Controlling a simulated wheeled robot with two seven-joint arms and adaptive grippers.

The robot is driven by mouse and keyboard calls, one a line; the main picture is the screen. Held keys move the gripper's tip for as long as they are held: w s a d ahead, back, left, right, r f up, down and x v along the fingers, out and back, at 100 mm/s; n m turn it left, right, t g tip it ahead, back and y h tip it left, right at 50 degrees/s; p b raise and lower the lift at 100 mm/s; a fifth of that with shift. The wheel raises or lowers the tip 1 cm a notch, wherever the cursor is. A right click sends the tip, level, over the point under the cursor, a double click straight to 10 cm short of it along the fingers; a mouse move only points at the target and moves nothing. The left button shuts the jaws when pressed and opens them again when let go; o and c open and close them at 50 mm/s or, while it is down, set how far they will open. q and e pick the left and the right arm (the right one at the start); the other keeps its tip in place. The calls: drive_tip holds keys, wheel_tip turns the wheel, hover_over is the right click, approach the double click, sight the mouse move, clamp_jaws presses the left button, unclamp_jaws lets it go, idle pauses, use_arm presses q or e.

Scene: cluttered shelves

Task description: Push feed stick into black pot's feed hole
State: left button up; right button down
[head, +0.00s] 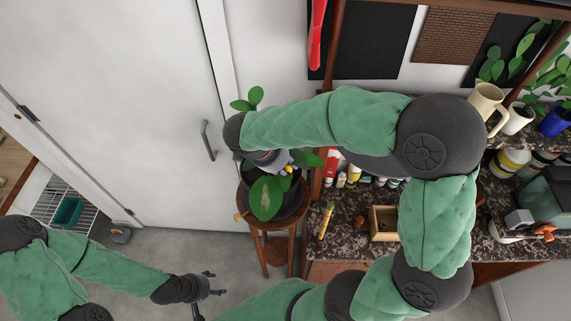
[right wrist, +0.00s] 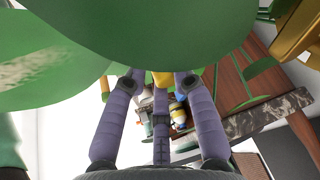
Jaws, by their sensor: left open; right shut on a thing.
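The black pot (head: 292,205) stands on a round wooden stool, partly covered by the plant's broad green leaves (head: 266,198). My right gripper (head: 287,168) is above the pot among the leaves. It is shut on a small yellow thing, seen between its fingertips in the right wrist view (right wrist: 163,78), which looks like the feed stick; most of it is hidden. Large leaves fill the top of that view. I cannot see the feed hole, nor whether the stick touches the pot. My left gripper (head: 207,285) is open and empty, low and left of the stool.
The stool (head: 274,251) stands beside a white door. My right arm crosses in front of the shelves.

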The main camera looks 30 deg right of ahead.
drive_tip(key=shift+f+b, duration=0.6)
drive_tip(key=shift+b, duration=0.2)
idle(1.5)
drive_tip(key=c, duration=0.9)
unclamp_jaws()
drive_tip(key=shift+c, duration=0.2)
drive_tip(key=shift+a+r, duration=0.25)
drive_tip(key=shift+r, duration=0.1)
drive_tip(key=v, duration=1.1)
drive_tip(key=shift+r, duration=0.2)
